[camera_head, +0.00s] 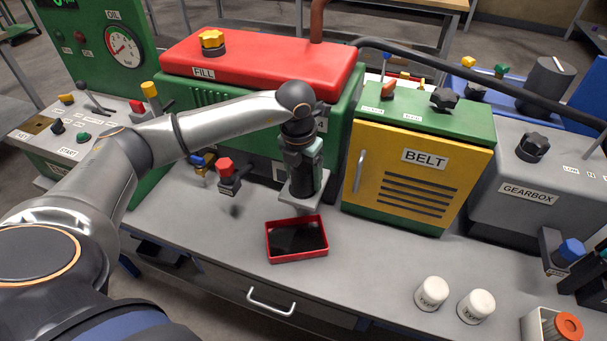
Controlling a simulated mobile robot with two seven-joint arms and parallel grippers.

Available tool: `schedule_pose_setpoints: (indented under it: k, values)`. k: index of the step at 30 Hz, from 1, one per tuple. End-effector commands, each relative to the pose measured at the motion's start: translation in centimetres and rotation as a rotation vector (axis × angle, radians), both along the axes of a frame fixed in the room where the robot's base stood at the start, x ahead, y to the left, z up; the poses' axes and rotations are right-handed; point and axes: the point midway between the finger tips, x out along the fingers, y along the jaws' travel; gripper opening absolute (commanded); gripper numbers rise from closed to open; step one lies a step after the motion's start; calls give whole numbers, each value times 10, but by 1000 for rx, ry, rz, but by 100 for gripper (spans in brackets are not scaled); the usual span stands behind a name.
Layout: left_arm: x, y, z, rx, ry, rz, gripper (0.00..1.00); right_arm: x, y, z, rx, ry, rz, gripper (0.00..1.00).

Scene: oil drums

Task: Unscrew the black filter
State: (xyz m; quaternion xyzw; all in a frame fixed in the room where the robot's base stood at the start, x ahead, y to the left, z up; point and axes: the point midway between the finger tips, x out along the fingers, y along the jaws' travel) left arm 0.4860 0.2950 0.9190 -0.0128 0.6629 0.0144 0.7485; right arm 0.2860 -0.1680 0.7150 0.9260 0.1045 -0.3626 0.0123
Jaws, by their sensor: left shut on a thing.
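The black filter (303,183) stands upright on a light grey bracket at the front of the green and red engine. My left arm reaches in from the left, and my left gripper (303,150) points down onto the filter's upper part. It is shut on the filter; the fingers partly hide the filter's top. I do not make out my right gripper in this view.
A red tray (297,239) with dark contents lies on the bench in front of the filter. A red knob (227,170) is left of it, and the yellow BELT cabinet (408,175) is right. Two white canisters (431,293) stand front right.

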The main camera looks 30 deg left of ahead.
Motion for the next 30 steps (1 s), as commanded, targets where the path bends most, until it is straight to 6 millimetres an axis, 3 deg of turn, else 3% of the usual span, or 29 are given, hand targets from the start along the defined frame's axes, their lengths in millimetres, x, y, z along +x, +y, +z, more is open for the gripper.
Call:
schedule_pose_setpoints:
  k: [2,15,23,30]
  values:
    - [0,0,0,0,1,0,47,0,0,0,0,0,0,39]
    - [0,0,1,0,-1,10,0,0,0,0,0,0,0,39]
    - [0,0,1,-1,1,289,0,0,0,7,0,0,0,39]
    - [0,1,2,-1,0,288,0,0,0,6,0,0,0,39]
